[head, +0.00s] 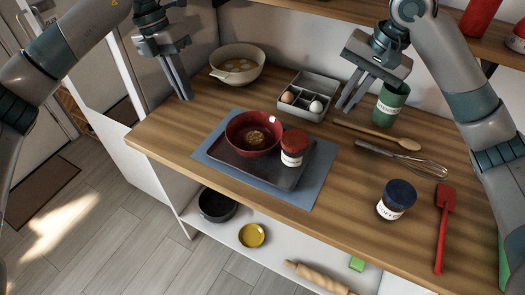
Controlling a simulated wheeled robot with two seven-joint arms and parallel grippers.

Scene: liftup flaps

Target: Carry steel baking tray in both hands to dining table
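The dark steel baking tray (229,168) lies on a blue mat (312,181) near the front edge of the wooden counter. A red bowl (237,124) with something brown in it and a red-lidded jar (293,153) stand on the tray. My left gripper (184,97) hangs above the counter's left end, left of and behind the tray, touching nothing I can make out. My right gripper (346,108) hangs right of and behind the tray, beside the egg box, with a gap between its fingers. The dining table is not in view.
A cream bowl (238,65), an egg box (322,87) and a green canister (390,104) stand behind the tray. A wooden spoon (409,144), whisk (423,168), coffee jar (397,198) and red spatula (445,203) lie or stand right. Open floor (100,225) is at left.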

